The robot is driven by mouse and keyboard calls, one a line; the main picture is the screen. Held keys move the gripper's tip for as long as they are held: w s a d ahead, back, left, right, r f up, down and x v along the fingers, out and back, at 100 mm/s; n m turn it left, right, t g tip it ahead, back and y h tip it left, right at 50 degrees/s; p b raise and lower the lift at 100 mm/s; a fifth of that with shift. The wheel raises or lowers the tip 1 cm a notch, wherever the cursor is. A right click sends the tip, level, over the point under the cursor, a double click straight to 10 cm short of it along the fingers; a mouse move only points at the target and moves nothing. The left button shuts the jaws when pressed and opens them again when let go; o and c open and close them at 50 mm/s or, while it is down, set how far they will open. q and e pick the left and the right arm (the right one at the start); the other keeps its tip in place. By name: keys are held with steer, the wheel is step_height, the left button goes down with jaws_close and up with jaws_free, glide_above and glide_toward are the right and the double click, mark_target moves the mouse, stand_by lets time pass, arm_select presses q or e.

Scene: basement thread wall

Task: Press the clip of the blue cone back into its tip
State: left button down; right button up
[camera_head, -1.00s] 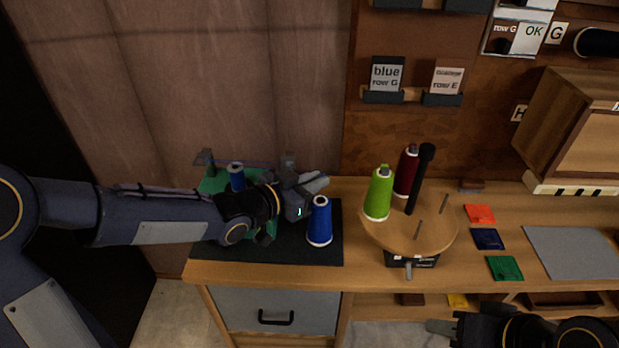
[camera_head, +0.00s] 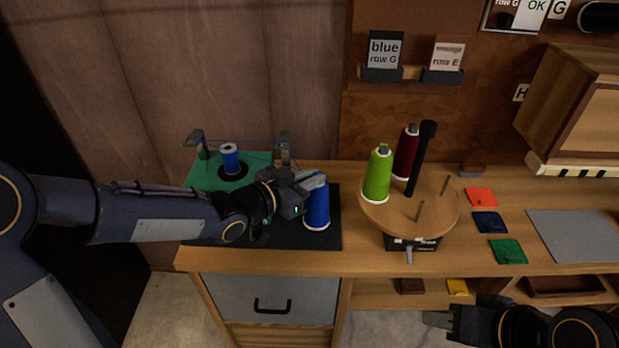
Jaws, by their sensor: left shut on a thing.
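The blue cone (camera_head: 317,212) stands upright on the dark mat (camera_head: 331,240) at the left part of the bench. My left gripper (camera_head: 314,181) is at the top of the cone, and its fingers hide the tip and any clip there. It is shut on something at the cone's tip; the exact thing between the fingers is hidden. My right gripper (camera_head: 444,322) is at the bottom right, below the bench front, away from the cone; its fingers look close together, but their opening is not clear.
A green stand with a small blue spool (camera_head: 229,158) and posts is behind my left gripper. A round turntable (camera_head: 432,222) holds a green cone (camera_head: 378,174), a dark red cone (camera_head: 406,156) and a black post. Coloured swatches (camera_head: 481,198) and a grey pad (camera_head: 575,238) lie to the right.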

arm_select(q)
steer(key=shift+f, duration=0.1)
stand_by(0.3)
steer(key=shift+f+b, duration=0.25)
steer(key=shift+b, duration=0.1)
steer(key=shift+r, duration=0.1)
steer(key=c, duration=1.4)
jaws_free()
steer(key=shift+o, duration=0.2)
